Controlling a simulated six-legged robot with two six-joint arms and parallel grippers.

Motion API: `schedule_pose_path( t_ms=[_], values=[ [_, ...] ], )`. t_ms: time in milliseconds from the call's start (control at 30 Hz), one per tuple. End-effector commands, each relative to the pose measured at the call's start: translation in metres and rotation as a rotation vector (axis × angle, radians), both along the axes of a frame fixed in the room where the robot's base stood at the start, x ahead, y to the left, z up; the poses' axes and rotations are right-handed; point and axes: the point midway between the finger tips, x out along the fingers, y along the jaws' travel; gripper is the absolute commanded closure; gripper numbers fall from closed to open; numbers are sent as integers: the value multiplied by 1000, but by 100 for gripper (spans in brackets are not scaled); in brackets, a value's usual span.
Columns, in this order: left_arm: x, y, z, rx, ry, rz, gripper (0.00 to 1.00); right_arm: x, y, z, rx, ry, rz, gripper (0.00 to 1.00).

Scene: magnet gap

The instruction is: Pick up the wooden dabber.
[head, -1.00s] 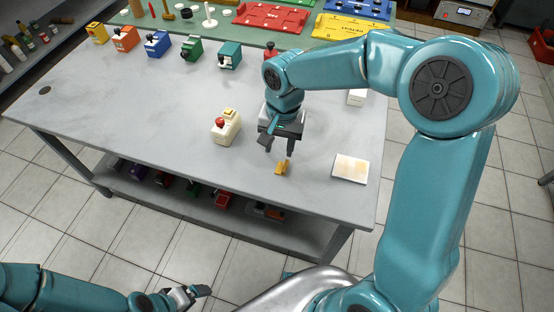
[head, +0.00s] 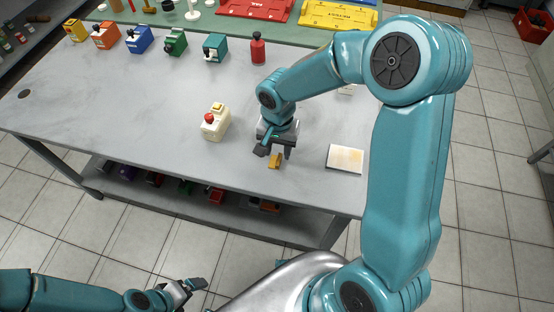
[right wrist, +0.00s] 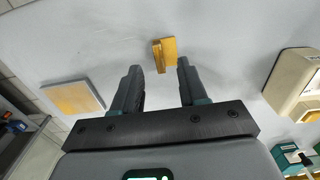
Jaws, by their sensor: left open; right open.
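The wooden dabber, a small yellow-brown block (head: 275,160), lies on the grey table near its front edge. In the right wrist view the dabber (right wrist: 164,54) sits just beyond the fingertips, nearer the right-hand finger in the picture. My right gripper (head: 274,152) is open, pointing down, with its fingers close to the dabber; nothing is held. It also shows open in the right wrist view (right wrist: 159,70). Whether a finger touches the block I cannot tell. My left gripper (head: 195,286) is open and empty, low in front of the table.
A cream box with a red knob (head: 215,122) stands left of the right gripper. A red bottle (head: 258,48) and several coloured boxes stand behind. The table's left middle is clear.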

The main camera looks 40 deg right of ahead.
Motion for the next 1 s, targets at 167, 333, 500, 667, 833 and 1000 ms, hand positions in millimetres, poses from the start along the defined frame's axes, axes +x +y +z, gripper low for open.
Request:
schedule_pose_path(
  t_ms=[167, 333, 500, 667, 833, 1000],
  values=[
    [0, 0, 2, 0, 0, 0, 6, 0, -3, -31, 1, 5, 0, 57],
    [0, 0, 2, 0, 0, 0, 6, 1, -3, -42, 2, 1, 0, 57],
    [0, 0, 2, 0, 0, 0, 6, 1, -3, -42, 1, 1, 0, 57],
    [0, 0, 2, 0, 0, 0, 6, 1, -3, -41, 1, 1, 0, 100],
    [0, 0, 2, 0, 0, 0, 6, 1, -3, -41, 1, 1, 0, 100],
    [0, 0, 2, 0, 0, 0, 6, 1, -3, -40, 1, 1, 0, 100]
  ],
)
